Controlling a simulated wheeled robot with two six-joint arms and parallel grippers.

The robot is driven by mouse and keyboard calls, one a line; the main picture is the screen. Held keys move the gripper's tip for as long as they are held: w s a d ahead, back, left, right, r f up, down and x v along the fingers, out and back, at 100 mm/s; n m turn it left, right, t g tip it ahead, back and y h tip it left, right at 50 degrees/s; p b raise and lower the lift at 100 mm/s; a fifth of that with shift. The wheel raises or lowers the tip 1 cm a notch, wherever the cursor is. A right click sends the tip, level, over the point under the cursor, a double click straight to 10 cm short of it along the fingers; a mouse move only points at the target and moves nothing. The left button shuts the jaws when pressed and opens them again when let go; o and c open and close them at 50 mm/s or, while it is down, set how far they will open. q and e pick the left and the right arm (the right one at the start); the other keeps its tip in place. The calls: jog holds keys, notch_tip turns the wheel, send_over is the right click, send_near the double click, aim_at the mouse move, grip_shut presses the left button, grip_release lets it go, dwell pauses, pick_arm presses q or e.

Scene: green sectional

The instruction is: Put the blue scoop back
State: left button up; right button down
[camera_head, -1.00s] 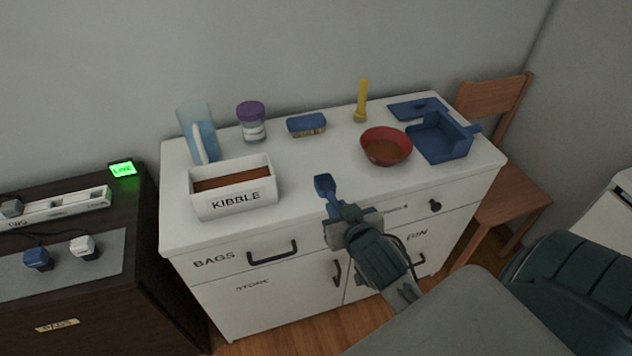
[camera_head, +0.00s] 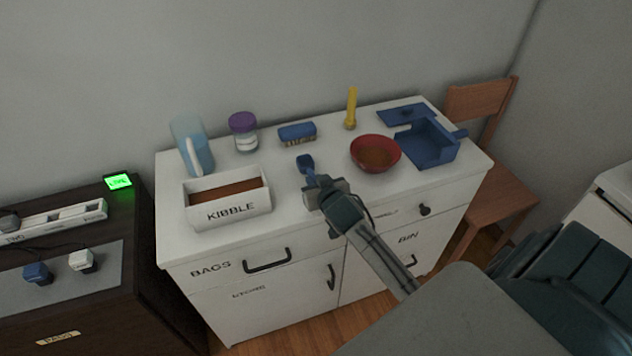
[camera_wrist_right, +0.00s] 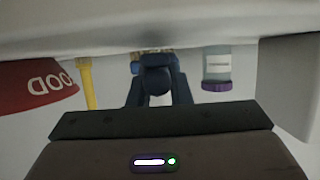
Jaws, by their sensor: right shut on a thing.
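The blue scoop (camera_head: 306,163) is held in my right gripper (camera_head: 312,184), its bowl pointing toward the back of the white cabinet. The gripper is shut on it, over the cabinet's front part, right of the white KIBBLE bin (camera_head: 227,216). The bin is open and holds brown kibble. In the right wrist view the scoop (camera_wrist_right: 155,78) sticks out ahead of the gripper. The bin seems to be the pale wall (camera_wrist_right: 290,85) at the right edge there. The gripper covers the scoop's handle end. My left gripper is out of view.
On the cabinet stand a red bowl (camera_head: 375,153), blue box (camera_head: 427,148), yellow flashlight (camera_head: 351,108), blue brush (camera_head: 297,132), purple-lidded jar (camera_head: 243,132) and pale blue pitcher (camera_head: 191,146). A dark side unit (camera_head: 110,280) stands left, a wooden chair (camera_head: 490,185) right.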

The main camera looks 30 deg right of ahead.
jog(key=shift+f, duration=0.4)
jog(key=shift+f, duration=0.15)
jog(key=c, duration=1.3)
grip_release()
jog(key=shift+c, duration=0.2)
jog(key=shift+r, duration=0.2)
jog(key=b+v, duration=0.1)
jog(key=v, duration=1.1)
